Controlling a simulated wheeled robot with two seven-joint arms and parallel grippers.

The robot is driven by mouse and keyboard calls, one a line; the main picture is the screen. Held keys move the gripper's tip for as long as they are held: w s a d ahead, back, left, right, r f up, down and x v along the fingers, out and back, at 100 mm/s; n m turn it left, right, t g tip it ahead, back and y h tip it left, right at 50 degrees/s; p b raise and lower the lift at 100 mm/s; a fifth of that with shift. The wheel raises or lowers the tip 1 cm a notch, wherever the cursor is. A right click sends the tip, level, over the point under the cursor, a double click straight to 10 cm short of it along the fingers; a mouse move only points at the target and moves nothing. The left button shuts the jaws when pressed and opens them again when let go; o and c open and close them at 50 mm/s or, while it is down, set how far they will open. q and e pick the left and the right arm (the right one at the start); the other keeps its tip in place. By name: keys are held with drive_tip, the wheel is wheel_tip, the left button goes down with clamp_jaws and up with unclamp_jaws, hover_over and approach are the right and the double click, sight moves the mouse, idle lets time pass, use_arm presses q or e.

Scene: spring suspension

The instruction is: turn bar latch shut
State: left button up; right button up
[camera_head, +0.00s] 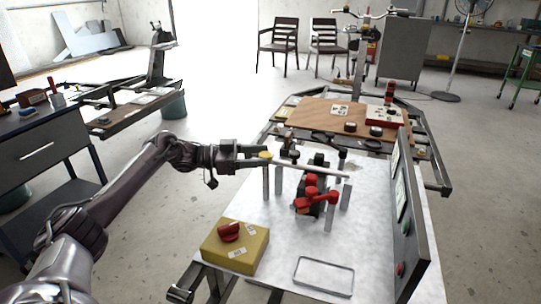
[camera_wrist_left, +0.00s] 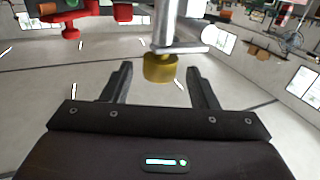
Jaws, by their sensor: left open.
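The bar latch (camera_head: 315,171) is a long pale grey bar above the white tabletop, lying crosswise over upright posts. A yellow knob (camera_head: 265,155) shows near its left end. In the left wrist view the yellow knob (camera_wrist_left: 160,70) hangs below a metal rod and the bar end (camera_wrist_left: 185,48). My left gripper (camera_head: 258,159) comes in from the left at the knob. In the left wrist view its fingers (camera_wrist_left: 158,78) are open, one on either side of the knob; whether either touches it I cannot tell. My right gripper is not in view.
Red-handled clamp parts (camera_head: 316,196) stand under and beside the bar. An upright grey panel (camera_head: 408,220) borders the right side.

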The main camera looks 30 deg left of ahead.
use_arm(q)
drive_tip(key=shift+v, duration=1.8)
